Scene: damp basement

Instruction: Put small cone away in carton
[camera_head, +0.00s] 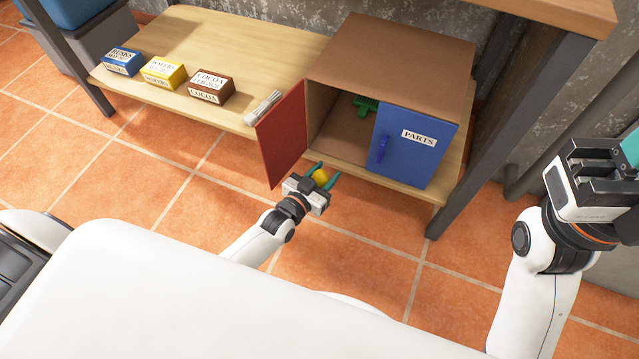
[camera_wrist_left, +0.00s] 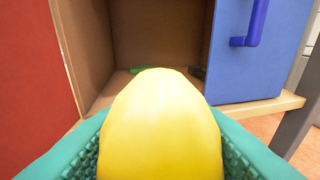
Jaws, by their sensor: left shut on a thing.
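My left gripper (camera_head: 322,178) is shut on a yellow, blunt-topped thing, which I take for the small cone (camera_head: 321,177). It fills the middle of the left wrist view (camera_wrist_left: 160,130) between the teal fingers. The brown carton (camera_head: 385,60) stands on the low wooden shelf. Its red left door (camera_head: 282,135) is swung open, and its blue right door (camera_head: 418,146), labelled PARTS, is shut. The left gripper is in front of the open left half, outside it. My right gripper (camera_head: 628,150) is at the right edge, its fingertips partly cut off.
A green thing (camera_head: 365,105) lies inside the carton. Beside the red door lies a pale, bundled item (camera_head: 263,106). Cocoa (camera_head: 211,86), yellow (camera_head: 163,72) and blue (camera_head: 122,62) boxes stand further left. A dark table leg (camera_head: 490,130) rises right of the carton.

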